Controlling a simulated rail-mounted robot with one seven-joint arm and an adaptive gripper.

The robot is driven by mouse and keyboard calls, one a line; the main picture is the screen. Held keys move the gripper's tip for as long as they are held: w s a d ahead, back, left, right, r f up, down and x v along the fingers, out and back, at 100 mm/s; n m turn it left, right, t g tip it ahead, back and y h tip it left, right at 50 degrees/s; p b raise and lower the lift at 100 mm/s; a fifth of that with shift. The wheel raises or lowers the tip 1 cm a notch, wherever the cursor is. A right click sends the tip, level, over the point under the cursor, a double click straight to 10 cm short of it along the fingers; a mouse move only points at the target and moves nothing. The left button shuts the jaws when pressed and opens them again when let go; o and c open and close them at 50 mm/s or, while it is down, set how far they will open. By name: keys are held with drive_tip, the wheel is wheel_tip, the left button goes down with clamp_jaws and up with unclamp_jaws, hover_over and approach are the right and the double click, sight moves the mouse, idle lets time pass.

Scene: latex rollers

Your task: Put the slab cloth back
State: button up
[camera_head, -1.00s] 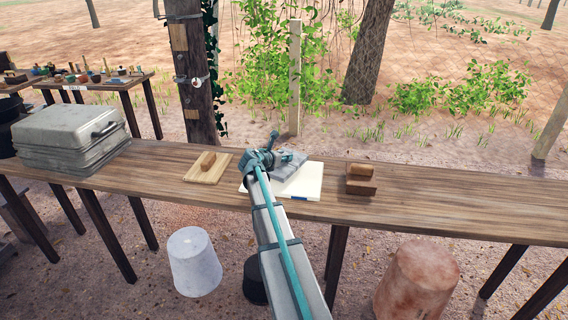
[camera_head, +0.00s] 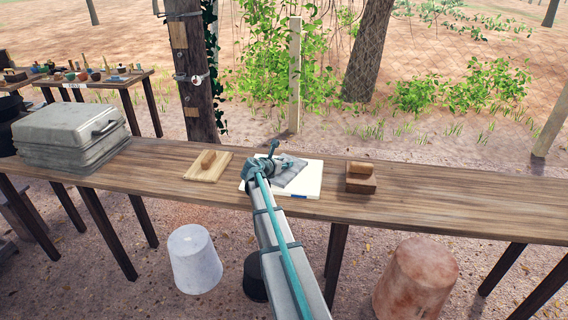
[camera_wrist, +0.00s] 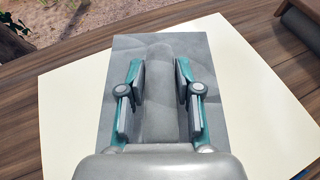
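The grey cloth (camera_head: 293,176) shows as a flat rectangular piece over the white board (camera_head: 313,187) on the long table. In the wrist view the cloth (camera_wrist: 232,70) has a raised lighter band along its middle. My gripper (camera_head: 277,163) is over the cloth, pointing down. In the wrist view the two fingers of my gripper (camera_wrist: 160,82) stand apart, one on each side of the raised band, with a gap between them. The near part of the cloth is hidden behind my gripper. I cannot tell whether the fingertips touch it.
A grey metal case (camera_head: 70,137) sits at the table's left. The table's right part (camera_head: 470,200) is clear.

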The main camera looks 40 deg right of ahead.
drive_tip(key=o, duration=0.3)
drive_tip(key=shift+r, duration=0.1)
drive_tip(key=shift+a+r, duration=0.1)
drive_tip(key=shift+r, duration=0.05)
drive_tip(key=b+v, duration=0.1)
drive_tip(key=v, duration=1)
drive_tip(key=shift+s+a+r+b, duration=0.1)
drive_tip(key=shift+s+a+b, duration=0.1)
drive_tip(key=shift+a+b, duration=0.2)
drive_tip(key=shift+r, duration=0.1)
